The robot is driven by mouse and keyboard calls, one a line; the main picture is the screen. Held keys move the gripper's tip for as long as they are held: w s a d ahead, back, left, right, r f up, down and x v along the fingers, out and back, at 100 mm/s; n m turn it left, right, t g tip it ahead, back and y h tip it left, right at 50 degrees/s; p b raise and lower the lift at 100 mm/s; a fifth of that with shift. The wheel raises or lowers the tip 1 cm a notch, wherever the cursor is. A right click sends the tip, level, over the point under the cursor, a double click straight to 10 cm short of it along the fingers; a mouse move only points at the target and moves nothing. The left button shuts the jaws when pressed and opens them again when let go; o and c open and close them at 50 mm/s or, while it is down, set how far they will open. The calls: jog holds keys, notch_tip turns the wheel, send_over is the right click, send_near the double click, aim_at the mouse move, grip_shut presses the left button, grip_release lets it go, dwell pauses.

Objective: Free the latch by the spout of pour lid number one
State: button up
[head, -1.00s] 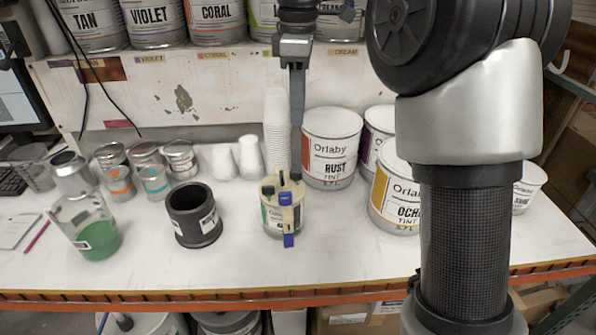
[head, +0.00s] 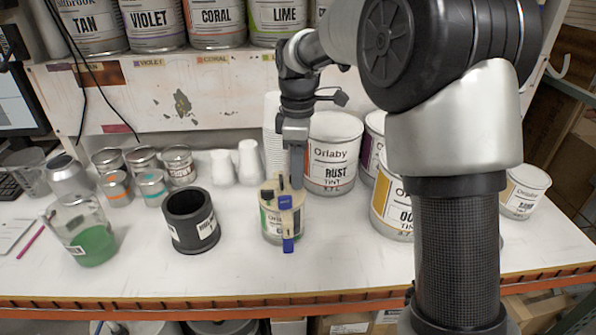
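A small can (head: 270,226) with a pale tan pour lid (head: 271,204) stands upright at the table's middle. The lid carries a blue latch piece (head: 285,203) on top, another blue tab (head: 288,245) hanging down its front, and dark pieces at its left and back. I cannot read a number on the lid or make out the spout clearly. My gripper (head: 297,184) points down at the lid's back right edge, its tips close to the lid. I cannot tell whether they touch it. The fingers are seen edge-on, so their opening does not show.
A black cup (head: 190,222) and a glass jar of green liquid (head: 92,243) stand to the left. White cups (head: 249,160) and the RUST can (head: 331,152) are close behind, and the ochre can (head: 386,214) is to the right. The table front is clear.

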grip_shut()
jog(key=shift+r+n+p, duration=0.25)
jog(key=shift+n+p, duration=0.15)
jog(key=shift+p, duration=0.3)
jog(key=shift+n+p, duration=0.3)
jog(key=shift+n, duration=0.1)
jog(key=shift+f, duration=0.25)
grip_release()
